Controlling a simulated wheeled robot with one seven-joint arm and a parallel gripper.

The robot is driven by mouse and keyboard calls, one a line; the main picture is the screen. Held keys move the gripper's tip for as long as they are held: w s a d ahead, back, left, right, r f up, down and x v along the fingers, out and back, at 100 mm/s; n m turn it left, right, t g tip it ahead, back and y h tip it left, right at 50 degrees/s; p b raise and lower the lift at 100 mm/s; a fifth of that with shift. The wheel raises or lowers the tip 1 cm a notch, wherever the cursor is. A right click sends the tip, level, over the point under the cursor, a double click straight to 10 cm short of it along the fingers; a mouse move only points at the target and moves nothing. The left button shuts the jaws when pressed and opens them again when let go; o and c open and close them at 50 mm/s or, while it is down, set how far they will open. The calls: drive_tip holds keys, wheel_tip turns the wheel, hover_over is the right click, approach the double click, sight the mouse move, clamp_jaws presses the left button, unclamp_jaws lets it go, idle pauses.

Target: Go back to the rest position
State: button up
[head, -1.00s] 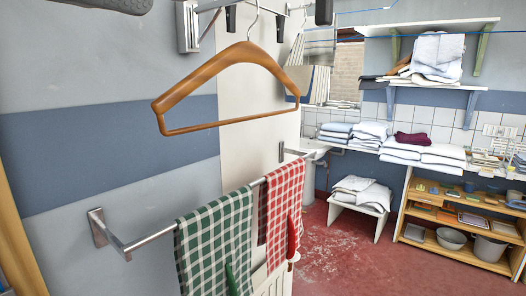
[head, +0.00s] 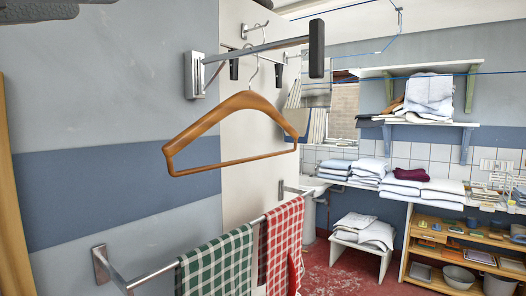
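A wooden hanger (head: 227,116) hangs empty below a metal wall bar (head: 260,50) with a black end. Nothing of mine is seen touching it. A green checked towel (head: 215,265) and a red checked towel (head: 281,245) hang over a lower metal rail (head: 152,277); their lower ends are cut off.
Folded linen (head: 405,187) lies on a counter at the back right. A wall shelf (head: 435,69) holds more cloth. A low white bench (head: 354,245) carries folded pieces. A wooden shelf unit (head: 428,270) stands at right. Red floor (head: 340,280) shows clear at the bottom.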

drive_tip(key=w+a+f+n+t+y, duration=0.1)
drive_tip(key=w+a+f+n+y, duration=0.2)
drive_tip(key=f+n+y, duration=0.45)
drive_tip(key=w+a+f+n+t+y, duration=0.1)
drive_tip(key=w+a+f+n+y, duration=0.3)
drive_tip(key=f, duration=0.7)
drive_tip(key=s+d+f+n+g+y, duration=0.1)
drive_tip(key=d+f+g+y, duration=0.2)
drive_tip(key=f, duration=0.6)
drive_tip(key=s+d+f+n+y, duration=0.1)
drive_tip(key=d+f+y, duration=0.2)
drive_tip(key=d+f, duration=0.35)
drive_tip(key=s+d+f+m+g+h, duration=0.1)
drive_tip(key=s+d+f+m+h, duration=0.1)
drive_tip(key=s+d+f, duration=0.5)
drive_tip(key=s+d+f+m+h, duration=0.1)
drive_tip(key=s+d+f+m, duration=0.15)
drive_tip(key=d+f, duration=0.75)
drive_tip(key=s+d+f+m+g+h, duration=0.2)
drive_tip(key=s+d+f+m+h, duration=0.1)
drive_tip(key=s+d, duration=0.5)
drive_tip(key=s+d+f+m+g+h, duration=0.2)
drive_tip(key=s+d+f+m+h, duration=0.2)
drive_tip(key=s, duration=0.7)
drive_tip(key=d+f+h, duration=0.2)
drive_tip(key=d+f, duration=0.2)
drive_tip(key=shift+d, duration=0.2)
